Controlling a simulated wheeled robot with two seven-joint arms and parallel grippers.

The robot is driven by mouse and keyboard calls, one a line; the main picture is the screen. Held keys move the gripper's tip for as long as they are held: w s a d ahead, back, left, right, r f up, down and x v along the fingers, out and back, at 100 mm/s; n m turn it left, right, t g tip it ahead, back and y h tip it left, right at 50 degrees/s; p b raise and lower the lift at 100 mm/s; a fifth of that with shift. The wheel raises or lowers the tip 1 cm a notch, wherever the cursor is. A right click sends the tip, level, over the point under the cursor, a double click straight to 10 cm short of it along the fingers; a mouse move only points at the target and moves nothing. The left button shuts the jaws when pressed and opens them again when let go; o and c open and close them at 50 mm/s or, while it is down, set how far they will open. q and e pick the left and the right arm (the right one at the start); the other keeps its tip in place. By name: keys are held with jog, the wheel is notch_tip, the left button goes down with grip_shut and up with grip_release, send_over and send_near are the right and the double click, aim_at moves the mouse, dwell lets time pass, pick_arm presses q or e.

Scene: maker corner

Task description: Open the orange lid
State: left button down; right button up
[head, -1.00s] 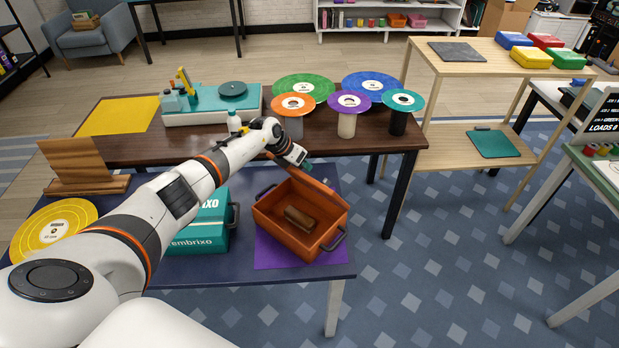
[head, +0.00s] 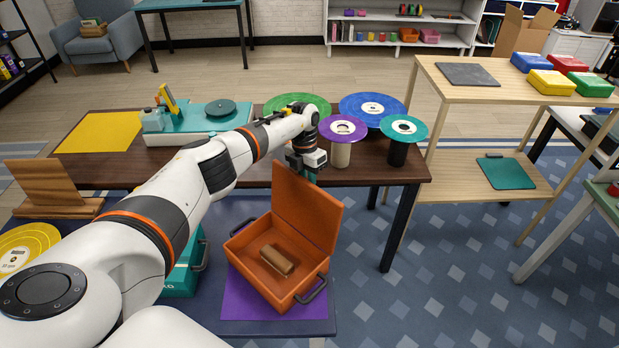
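The orange box (head: 254,278) stands on the front table with its top open. Its orange lid (head: 306,212) stands raised along the far side, with its inner face toward me. A brown roll-like piece (head: 277,260) lies inside the box. My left gripper (head: 311,172) is at the lid's upper edge, on its far side. Its fingertips are partly hidden by the lid, so I cannot tell whether they are open or shut, or whether they touch it. My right gripper is not in view.
The box is on a purple mat (head: 235,304). A teal box (head: 183,275) is at its left, mostly behind my arm. Discs on stands, including a purple disc (head: 358,128) and a teal disc (head: 420,128), are close to the gripper on the brown table.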

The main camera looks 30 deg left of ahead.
pick_arm(q)
jog(key=shift+w+d+f, duration=0.1)
jog(key=shift+w+f, duration=0.05)
jog(key=shift+f, duration=0.3)
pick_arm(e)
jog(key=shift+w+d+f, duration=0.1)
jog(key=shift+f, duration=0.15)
pick_arm(q)
jog(key=c, duration=1.5)
grip_release()
jog(key=shift+o, duration=1.2)
jog(key=shift+w, duration=0.15)
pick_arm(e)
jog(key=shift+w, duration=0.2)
pick_arm(q)
jog(key=shift+r, duration=0.1)
notch_tip(320, 180, up, 12)
jog(key=w+a+b, duration=0.1)
jog(key=b, duration=0.1)
jog(key=shift+w+a+f+b, duration=0.15)
jog(key=shift+a+f+b, duration=0.05)
jog(key=shift+a+b, duration=0.2)
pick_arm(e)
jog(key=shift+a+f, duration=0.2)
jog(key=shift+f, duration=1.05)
